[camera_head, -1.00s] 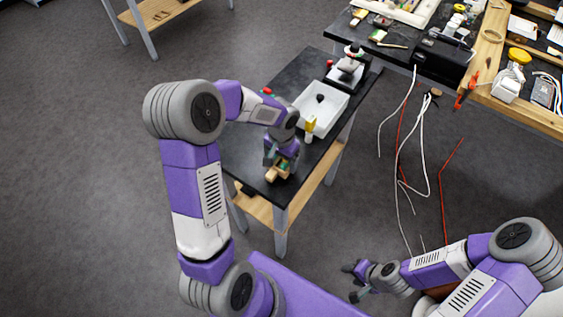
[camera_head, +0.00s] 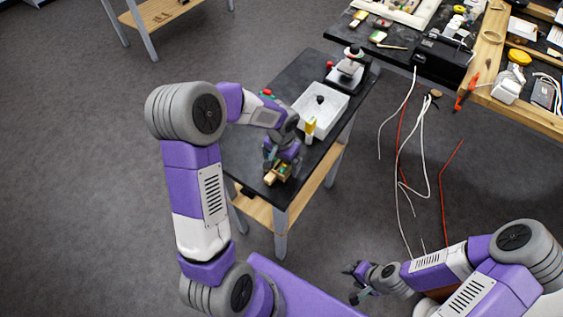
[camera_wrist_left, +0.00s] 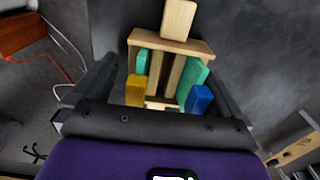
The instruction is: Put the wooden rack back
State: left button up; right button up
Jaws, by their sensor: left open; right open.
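The wooden rack (camera_head: 283,173) stands near the front corner of the narrow black table (camera_head: 238,155). In the left wrist view, the rack (camera_wrist_left: 172,42) has a pale wooden bar and holds green pieces, with a yellow block (camera_wrist_left: 135,90) and a blue block (camera_wrist_left: 200,99) at its near side. A pale wooden block (camera_wrist_left: 179,18) lies against its far side. My left gripper (camera_head: 282,164) is open, with one finger on each side of the rack; contact is unclear. My right gripper (camera_head: 352,283) is open and empty over the floor, away from the table.
A white tray (camera_head: 318,122) with a dark knob-like piece, a yellow bottle (camera_head: 309,130) and a black-and-white device (camera_head: 349,66) stand further back on the table. A small red item (camera_head: 267,92) lies at its left edge. Cables (camera_head: 420,150) hang to the right.

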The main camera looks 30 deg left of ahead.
pick_arm(q)
notch_tip(320, 180, up, 11)
jog(key=p, duration=0.2)
jog(key=shift+r, duration=0.15)
pick_arm(e)
notch_tip(320, 180, up, 2)
jog(key=shift+r, duration=0.1)
